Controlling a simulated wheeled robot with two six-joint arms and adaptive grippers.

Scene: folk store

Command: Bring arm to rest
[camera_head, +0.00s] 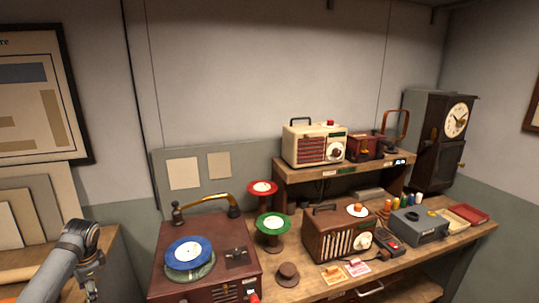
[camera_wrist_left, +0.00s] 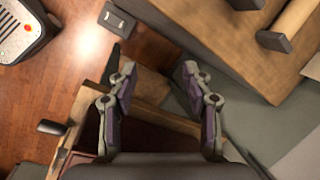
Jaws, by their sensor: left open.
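My left arm comes in at the lower left of the head view. Its gripper (camera_head: 92,291) points down there, partly cut off by the bottom edge, in the space between the left wooden surface (camera_head: 103,247) and the record player (camera_head: 222,245). In the left wrist view the two fingers of the left gripper (camera_wrist_left: 157,70) are spread apart, with nothing held between them. My right arm and gripper are not in view.
A wooden workbench (camera_head: 318,292) holds the record player, a green spool (camera_head: 273,223), a brown radio (camera_head: 338,232) and a grey box (camera_head: 418,225). A cream radio (camera_head: 313,144) stands on a raised shelf. Bare wooden floor (camera_wrist_left: 85,60) shows in the wrist view.

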